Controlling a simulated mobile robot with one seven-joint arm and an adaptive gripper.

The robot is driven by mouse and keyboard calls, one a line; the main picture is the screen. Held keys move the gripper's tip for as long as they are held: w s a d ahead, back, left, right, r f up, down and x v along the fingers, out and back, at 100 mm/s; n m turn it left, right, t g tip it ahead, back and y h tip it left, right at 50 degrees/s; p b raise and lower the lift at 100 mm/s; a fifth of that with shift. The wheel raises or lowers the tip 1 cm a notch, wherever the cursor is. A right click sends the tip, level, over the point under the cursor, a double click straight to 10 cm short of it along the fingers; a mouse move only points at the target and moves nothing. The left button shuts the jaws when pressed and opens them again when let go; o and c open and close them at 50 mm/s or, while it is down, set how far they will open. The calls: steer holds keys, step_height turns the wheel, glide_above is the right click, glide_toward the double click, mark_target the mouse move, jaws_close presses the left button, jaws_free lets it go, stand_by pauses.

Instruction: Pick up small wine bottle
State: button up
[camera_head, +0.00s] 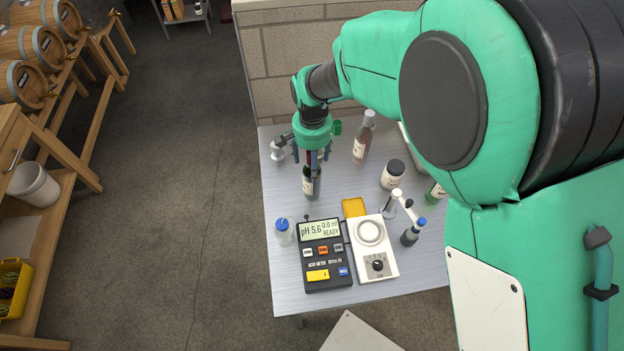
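A small dark green wine bottle (311,182) with a pale label stands upright on the metal-topped table (282,203), left of its middle. My gripper (314,160) points down from above, with its fingers at the bottle's upper part. The gripper hides the bottle's top and most of its neck. From this angle I cannot tell whether the fingers touch the neck or only stand around it.
A taller grey-capped bottle (361,142) stands right of the gripper. A block wall (290,65) rises behind.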

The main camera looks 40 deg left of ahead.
steer(key=shift+f, duration=0.4)
step_height(320, 180, down, 5)
steer(key=shift+s+f+b, duration=0.1)
steer(key=shift+b, duration=0.4)
steer(key=shift+c, duration=0.3)
jaws_close()
stand_by(0.3)
